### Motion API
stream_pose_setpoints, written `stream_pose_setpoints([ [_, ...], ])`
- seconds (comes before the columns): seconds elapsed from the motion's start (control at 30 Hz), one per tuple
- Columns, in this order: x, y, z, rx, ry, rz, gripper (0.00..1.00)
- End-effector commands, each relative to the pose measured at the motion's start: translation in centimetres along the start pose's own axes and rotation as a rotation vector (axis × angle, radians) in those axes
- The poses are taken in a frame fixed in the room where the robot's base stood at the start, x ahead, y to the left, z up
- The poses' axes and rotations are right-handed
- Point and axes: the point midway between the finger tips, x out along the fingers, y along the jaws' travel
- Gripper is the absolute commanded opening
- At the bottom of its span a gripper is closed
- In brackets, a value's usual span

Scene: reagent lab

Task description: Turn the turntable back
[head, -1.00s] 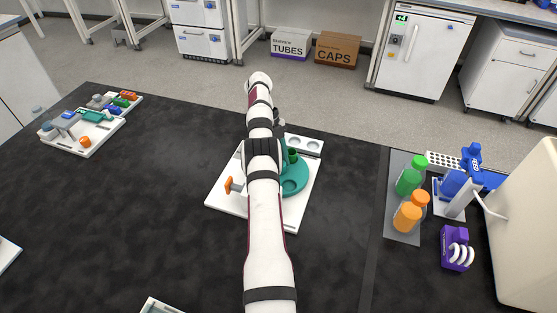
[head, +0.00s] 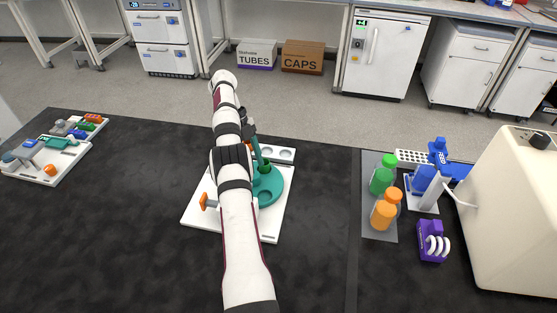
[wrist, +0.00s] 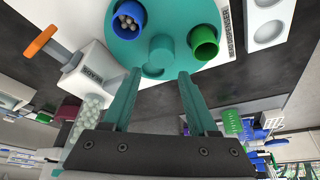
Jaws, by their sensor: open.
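The teal turntable (head: 270,189) sits on a white base plate (head: 268,232), partly hidden by my arm in the head view. In the wrist view the turntable (wrist: 163,12) fills the top. Whether the fingers touch the turntable cannot be told.
A white block with an orange lever (wrist: 41,40) stands beside the turntable, near a clear container of pale beads (wrist: 87,118). Green (head: 382,178) and orange (head: 385,212) bottles stand on a grey mat at right.

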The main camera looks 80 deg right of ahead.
Motion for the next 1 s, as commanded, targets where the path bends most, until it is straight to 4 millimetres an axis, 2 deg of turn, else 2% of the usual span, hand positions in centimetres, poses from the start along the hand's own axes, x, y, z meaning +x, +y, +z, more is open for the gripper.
stream_pose_setpoints([
  [0.17,-0.4,-0.8,-2.6,-0.001,0.003,0.001,0.59],
  [0.4,-1.6,-3.1,-9.2,0.003,-0.001,0.0,0.59],
  [0.53,-2.0,-4.0,-11.5,0.002,0.0,0.0,0.59],
  [0.7,-2.2,-4.3,-12.6,-0.001,0.001,0.0,0.59],
  [0.9,-2.1,-4.3,-12.6,-0.001,0.001,0.0,0.59],
  [1.0,-1.9,-4.4,-12.7,-0.049,-0.007,0.014,0.41],
])
